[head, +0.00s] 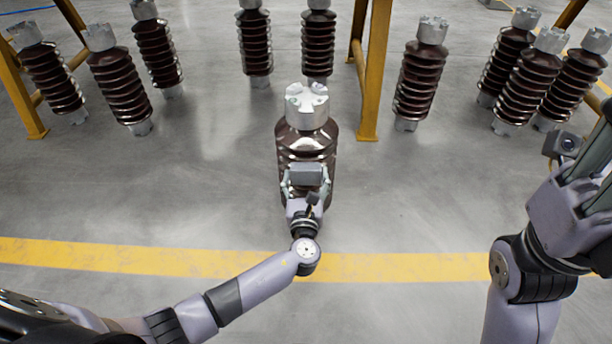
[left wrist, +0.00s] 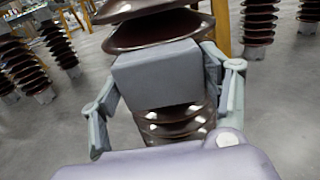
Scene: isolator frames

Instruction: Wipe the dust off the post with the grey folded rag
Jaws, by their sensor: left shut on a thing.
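The post (head: 307,140) is a dark brown ribbed insulator with a pale metal cap, standing upright in the middle of the head view. Its brown discs (left wrist: 165,32) fill the upper middle of the left wrist view. Pale patches show on its ribs; I cannot tell dust from shine. My left gripper (head: 305,178) is shut on the grey folded rag (head: 307,175), a block-like pad between its fingers. The rag (left wrist: 158,75) is in front of the post's near side, touching or very close. It hides part of the ribs. My right gripper (head: 592,172) is raised at the right edge, partly cut off.
Several similar brown insulators (head: 121,88) stand behind, to the left and right. Yellow frame legs (head: 371,75) stand among them. A yellow floor line (head: 150,258) crosses in front of the post. The grey floor directly around the post is clear.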

